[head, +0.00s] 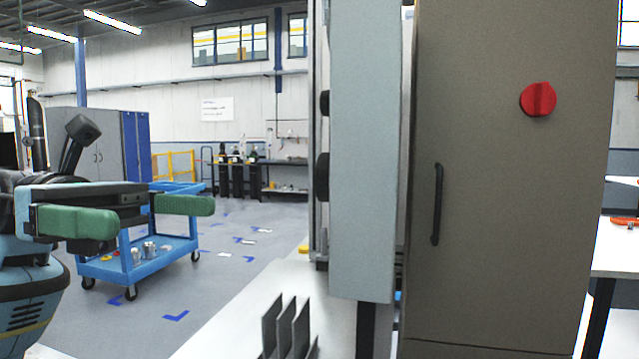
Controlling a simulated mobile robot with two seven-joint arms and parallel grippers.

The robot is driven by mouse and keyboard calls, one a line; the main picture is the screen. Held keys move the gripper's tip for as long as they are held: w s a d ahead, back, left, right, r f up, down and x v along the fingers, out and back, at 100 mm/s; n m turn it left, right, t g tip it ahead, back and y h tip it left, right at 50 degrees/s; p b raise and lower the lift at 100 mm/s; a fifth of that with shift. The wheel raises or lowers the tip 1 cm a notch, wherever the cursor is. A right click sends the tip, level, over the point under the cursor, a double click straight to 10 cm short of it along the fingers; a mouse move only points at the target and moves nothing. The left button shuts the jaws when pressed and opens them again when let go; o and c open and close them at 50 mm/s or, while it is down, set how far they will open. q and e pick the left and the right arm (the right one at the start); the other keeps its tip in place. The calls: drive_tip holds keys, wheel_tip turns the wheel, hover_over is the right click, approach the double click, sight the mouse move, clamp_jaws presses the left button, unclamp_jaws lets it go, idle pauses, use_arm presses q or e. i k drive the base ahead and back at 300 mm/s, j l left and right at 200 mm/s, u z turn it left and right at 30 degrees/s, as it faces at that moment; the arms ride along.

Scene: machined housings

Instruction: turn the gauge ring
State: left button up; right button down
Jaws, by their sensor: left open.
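My left gripper (137,213) is at the left of the head view, with its two green fingers spread wide apart and nothing between them. It is in the air, well left of the grey upright panel. I cannot make out a gauge ring for certain. Two dark round parts, an upper one (324,103) and a lower one (322,177), stick out from the left face of the grey panel (365,150). They show edge-on, so I cannot tell whether either is the gauge ring. My right gripper is not in view.
A brown cabinet (510,230) with a red knob (538,99) and a black handle (437,204) fills the right. Thin grey upright plates (286,325) stand on the white table (235,325). A blue cart (150,265) stands behind my left gripper. The floor between is open.

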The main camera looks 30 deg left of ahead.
sight(321, 170)
drive_tip(key=i+j, duration=0.15)
drive_tip(key=i, duration=0.3)
drive_tip(key=i+j, duration=0.15)
drive_tip(key=i, duration=0.25)
